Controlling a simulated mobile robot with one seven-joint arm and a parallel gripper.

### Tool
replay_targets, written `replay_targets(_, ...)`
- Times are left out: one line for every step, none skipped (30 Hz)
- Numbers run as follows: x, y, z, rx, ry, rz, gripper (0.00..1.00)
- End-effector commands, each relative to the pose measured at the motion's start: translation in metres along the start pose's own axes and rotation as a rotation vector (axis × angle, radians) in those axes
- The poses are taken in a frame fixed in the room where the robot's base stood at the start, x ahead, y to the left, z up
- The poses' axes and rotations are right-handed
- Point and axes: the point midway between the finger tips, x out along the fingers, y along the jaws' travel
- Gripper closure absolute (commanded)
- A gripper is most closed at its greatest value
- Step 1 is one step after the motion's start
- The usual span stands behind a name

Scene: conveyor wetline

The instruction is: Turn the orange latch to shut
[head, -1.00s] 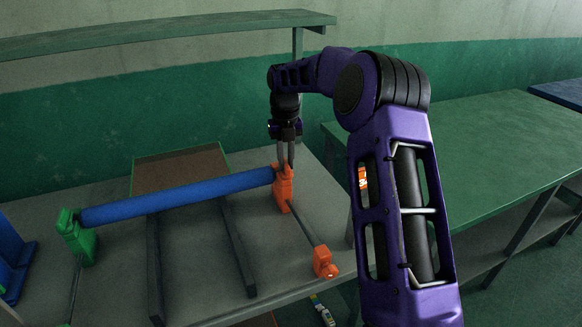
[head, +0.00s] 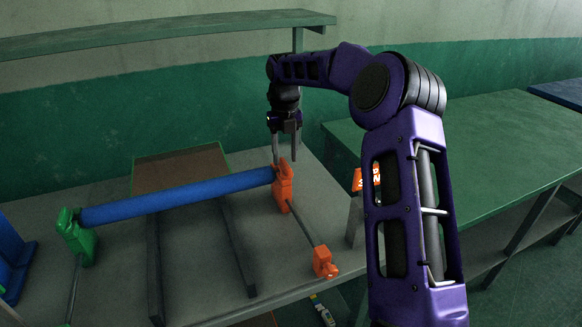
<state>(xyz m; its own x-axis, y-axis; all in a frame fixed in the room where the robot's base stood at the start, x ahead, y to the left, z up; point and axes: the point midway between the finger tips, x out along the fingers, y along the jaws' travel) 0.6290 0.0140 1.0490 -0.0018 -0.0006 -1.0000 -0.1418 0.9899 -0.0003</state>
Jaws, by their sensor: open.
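The orange latch (head: 283,186) stands upright on the grey bench at the right end of a blue roller (head: 175,197). Its finer shape and turn angle are too small to tell. My gripper (head: 285,158) hangs pointing down just above and behind the latch, fingers spread apart. One finger reaches down close to the latch top; I cannot tell whether it touches. Nothing is seen between the fingers. A green bracket (head: 76,238) holds the roller's left end.
A second orange piece (head: 325,262) sits at the front end of a thin rod. Dark rails (head: 235,245) run under the roller. A brown board (head: 180,170) lies behind it. A shelf (head: 165,34) spans above the back. A green table (head: 470,145) stands right.

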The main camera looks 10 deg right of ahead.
Motion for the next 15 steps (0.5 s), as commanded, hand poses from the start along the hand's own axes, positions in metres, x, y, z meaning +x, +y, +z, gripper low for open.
replay_targets(-0.005,0.0,0.0,0.001,-0.001,0.0,0.51)
replay_targets(-0.009,0.0,0.0,0.001,-0.001,0.0,0.51)
replay_targets(-0.013,-0.001,0.001,0.001,-0.002,0.0,0.51)
replay_targets(-0.016,-0.001,0.0,0.002,-0.001,0.0,0.51)
replay_targets(-0.018,0.0,0.0,0.001,0.0,0.0,0.51)
replay_targets(-0.022,0.0,0.0,0.001,-0.001,0.001,0.51)
replay_targets(-0.025,0.0,0.0,0.001,-0.001,0.001,0.51)
replay_targets(-0.029,0.0,0.0,0.001,-0.001,0.001,0.51)
replay_targets(-0.032,0.0,0.0,0.002,0.0,0.0,0.51)
replay_targets(-0.035,0.0,0.0,0.002,-0.001,0.0,0.51)
replay_targets(-0.038,0.0,0.0,0.001,-0.001,0.0,0.51)
replay_targets(-0.041,0.0,0.0,0.001,0.0,0.0,0.51)
replay_targets(-0.043,0.0,0.0,0.001,0.0,0.0,0.51)
replay_targets(-0.044,0.0,0.0,0.001,0.0,0.0,0.51)
replay_targets(-0.045,0.0,0.0,0.001,0.0,0.0,0.51)
